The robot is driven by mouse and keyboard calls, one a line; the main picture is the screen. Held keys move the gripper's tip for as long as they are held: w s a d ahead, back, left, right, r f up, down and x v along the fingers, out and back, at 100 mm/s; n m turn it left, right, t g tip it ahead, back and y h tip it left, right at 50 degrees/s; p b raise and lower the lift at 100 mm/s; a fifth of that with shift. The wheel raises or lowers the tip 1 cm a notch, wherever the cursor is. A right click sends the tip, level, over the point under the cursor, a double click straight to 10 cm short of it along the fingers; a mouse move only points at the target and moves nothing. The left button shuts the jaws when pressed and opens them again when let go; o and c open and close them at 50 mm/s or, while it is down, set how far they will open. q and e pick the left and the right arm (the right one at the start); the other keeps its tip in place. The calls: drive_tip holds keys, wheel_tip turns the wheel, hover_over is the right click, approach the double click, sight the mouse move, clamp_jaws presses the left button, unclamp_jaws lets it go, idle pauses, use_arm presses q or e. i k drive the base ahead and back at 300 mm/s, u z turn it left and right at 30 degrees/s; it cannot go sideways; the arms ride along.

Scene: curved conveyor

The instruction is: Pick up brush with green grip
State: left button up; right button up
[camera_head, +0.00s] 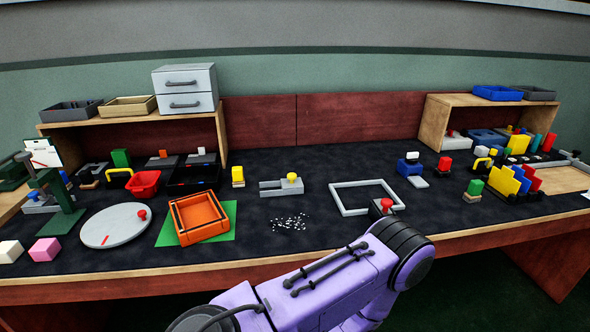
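A small brush with a green grip (475,187) stands on the right part of the dark table top. One of my purple arms crosses the bottom middle of the view, well to the left of the brush. Neither gripper shows, so I cannot see what they hold.
A grey square frame (338,198) and a dark block with a red knob (382,206) lie left of the brush. The yellow plates (503,185) stand close on its right. A blue-topped device (409,165) is behind left. The table in front of the brush is clear.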

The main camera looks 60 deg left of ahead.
sight(473, 194)
drive_tip(key=u, duration=0.65)
drive_tip(key=i, duration=0.85)
drive_tip(key=u, duration=1.4)
drive_tip(key=i, duration=0.25)
drive_tip(key=u, duration=0.45)
drive_tip(key=k, duration=0.3)
drive_tip(key=z, duration=2.45)
drive_tip(key=k, duration=1.1)
drive_tip(key=z, duration=1.05)
drive_tip(key=i, duration=1.75)
drive_tip(key=u, duration=0.45)
